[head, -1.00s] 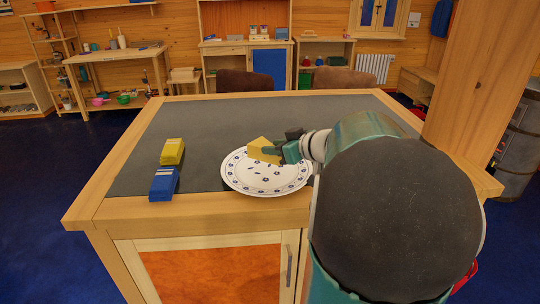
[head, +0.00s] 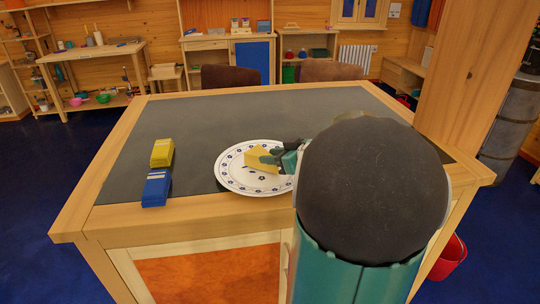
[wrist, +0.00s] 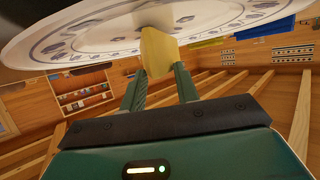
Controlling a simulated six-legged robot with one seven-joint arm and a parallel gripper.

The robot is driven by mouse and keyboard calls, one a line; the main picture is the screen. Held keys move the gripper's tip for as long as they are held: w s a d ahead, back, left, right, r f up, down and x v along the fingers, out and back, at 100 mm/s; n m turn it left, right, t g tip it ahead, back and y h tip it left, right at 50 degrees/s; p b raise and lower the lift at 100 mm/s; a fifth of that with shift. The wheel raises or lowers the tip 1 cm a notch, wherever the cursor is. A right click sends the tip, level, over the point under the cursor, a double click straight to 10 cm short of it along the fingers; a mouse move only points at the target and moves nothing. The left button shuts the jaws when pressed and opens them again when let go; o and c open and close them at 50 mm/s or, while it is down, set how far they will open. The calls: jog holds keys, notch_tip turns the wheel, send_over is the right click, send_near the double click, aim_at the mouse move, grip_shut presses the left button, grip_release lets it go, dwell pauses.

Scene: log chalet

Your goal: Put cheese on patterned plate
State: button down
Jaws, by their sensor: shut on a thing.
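The yellow wedge of cheese (head: 262,159) is at the patterned plate, in the middle of its upper face in the head view. The plate (head: 238,181) is white with blue motifs and lies near the table's front edge. My gripper (head: 276,157) is shut on the cheese from the right. In the wrist view the cheese (wrist: 160,52) sits between the two green fingers (wrist: 158,80), with the plate (wrist: 75,45) along the top of the picture. My arm hides the plate's right edge. I cannot tell whether the cheese touches the plate.
A yellow block (head: 162,153) and a blue block (head: 156,188) stand left of the plate on the dark tabletop (head: 225,115). The tabletop behind the plate is clear. A wooden post (head: 468,90) rises at the right. Two brown chairs (head: 231,76) stand behind the table.

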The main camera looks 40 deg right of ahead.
jog(key=shift+w+a+f, duration=0.25)
jog(key=shift+w, duration=0.35)
jog(key=c, duration=1.2)
grip_release()
jog(key=shift+o, duration=0.8)
jog(key=shift+s+d+r, duration=0.15)
jog(key=shift+s, duration=0.3)
jog(key=shift+w, duration=0.4)
jog(key=v, duration=1.2)
jog(key=w+a+r+m+t+h, duration=0.1)
jog(key=w+a+r+m+h, duration=0.2)
jog(key=w+a+r+h, duration=0.5)
jog(key=s+a+f+g+y, duration=0.3)
jog(key=s+a+f+g, duration=0.1)
jog(key=a, duration=0.9)
jog(key=s+a+f+n+g+y, duration=0.1)
jog(key=s+a+f+g+y, duration=0.2)
jog(key=s+a+f, duration=0.4)
jog(key=a+f+g, duration=0.1)
jog(key=a+f, duration=0.1)
jog(key=a, duration=0.4)
jog(key=shift+s+g, duration=0.2)
jog(key=shift+g, duration=0.2)
